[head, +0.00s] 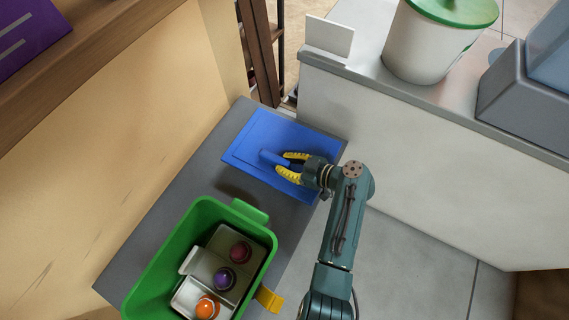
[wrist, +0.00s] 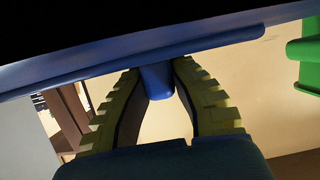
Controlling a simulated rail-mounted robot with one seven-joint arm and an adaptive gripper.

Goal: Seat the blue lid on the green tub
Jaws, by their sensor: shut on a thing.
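The blue lid (head: 280,130) is a flat rectangular panel over the far part of the grey surface, beyond the tub. My gripper (head: 281,163) has its yellow fingers closed on the lid's blue handle; the wrist view shows the handle (wrist: 157,82) between the fingertips (wrist: 156,92). A dark shadow on the grey surface suggests that the lid is raised, but its height is hard to tell. The green tub (head: 200,222) is open at the near left, apart from the lid. Part of it shows at the wrist view's right edge (wrist: 308,70).
A yellow clip (head: 268,298) juts from the tub's side. A white ledge (head: 430,105) holds a green-lidded bucket (head: 425,45). A tan wall stands left.

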